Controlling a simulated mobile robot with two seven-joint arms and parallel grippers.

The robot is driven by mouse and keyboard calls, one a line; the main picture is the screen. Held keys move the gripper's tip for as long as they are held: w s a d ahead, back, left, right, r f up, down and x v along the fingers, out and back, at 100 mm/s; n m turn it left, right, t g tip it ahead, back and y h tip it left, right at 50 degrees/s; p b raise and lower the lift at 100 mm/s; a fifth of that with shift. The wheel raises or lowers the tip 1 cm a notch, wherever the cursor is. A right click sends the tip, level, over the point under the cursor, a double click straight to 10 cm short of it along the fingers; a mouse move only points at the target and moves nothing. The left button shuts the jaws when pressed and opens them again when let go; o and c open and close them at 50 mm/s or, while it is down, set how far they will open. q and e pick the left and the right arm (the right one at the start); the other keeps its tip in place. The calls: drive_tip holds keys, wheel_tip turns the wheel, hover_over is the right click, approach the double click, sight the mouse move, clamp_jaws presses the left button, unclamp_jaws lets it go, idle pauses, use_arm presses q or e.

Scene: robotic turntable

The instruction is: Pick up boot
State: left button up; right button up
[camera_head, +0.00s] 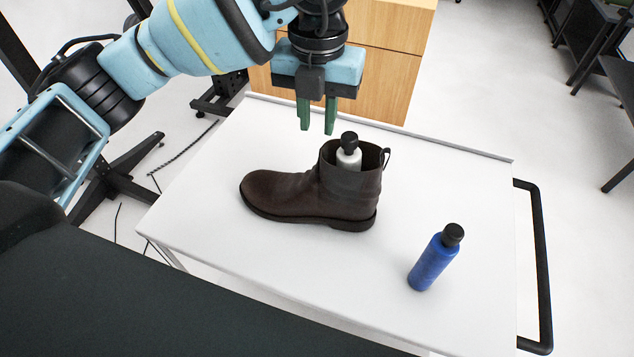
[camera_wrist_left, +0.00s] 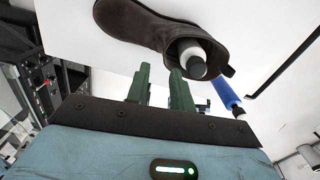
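A dark brown ankle boot (camera_head: 300,195) stands upright on the white table, its toe pointing left. A white bottle with a black cap (camera_head: 348,152) sticks up out of the boot's opening. My left gripper (camera_head: 317,130) hangs above and behind the boot shaft, apart from it, with its two green fingers pointing down. In the left wrist view the boot (camera_wrist_left: 135,25) and the capped bottle (camera_wrist_left: 192,60) lie beyond the fingertips (camera_wrist_left: 159,68). There is a gap between the fingers and nothing in it. My right gripper is in neither view.
A blue bottle with a black cap (camera_head: 436,257) stands to the right of the boot. The white table (camera_head: 210,220) is otherwise clear and has a black handle rail (camera_head: 540,265) on its right. A wooden cabinet (camera_head: 385,60) stands behind it.

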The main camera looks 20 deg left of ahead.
sight(320, 150)
use_arm(q)
drive_tip(key=shift+w+d+f, duration=0.2)
drive_tip(key=shift+w+f, duration=0.05)
drive_tip(key=shift+w, duration=0.4)
drive_tip(key=shift+s+f, duration=0.35)
drive_tip(key=shift+s, duration=0.05)
drive_tip(key=shift+s+f, duration=0.1)
drive_tip(key=shift+f, duration=0.7)
drive_tip(key=shift+w+f, duration=0.15)
drive_tip(key=shift+w, duration=0.05)
drive_tip(key=shift+w+a+f, duration=0.1)
drive_tip(key=shift+w+f, duration=0.05)
drive_tip(key=shift+f, duration=2.4)
clamp_jaws()
drive_tip(key=shift+r, duration=0.15)
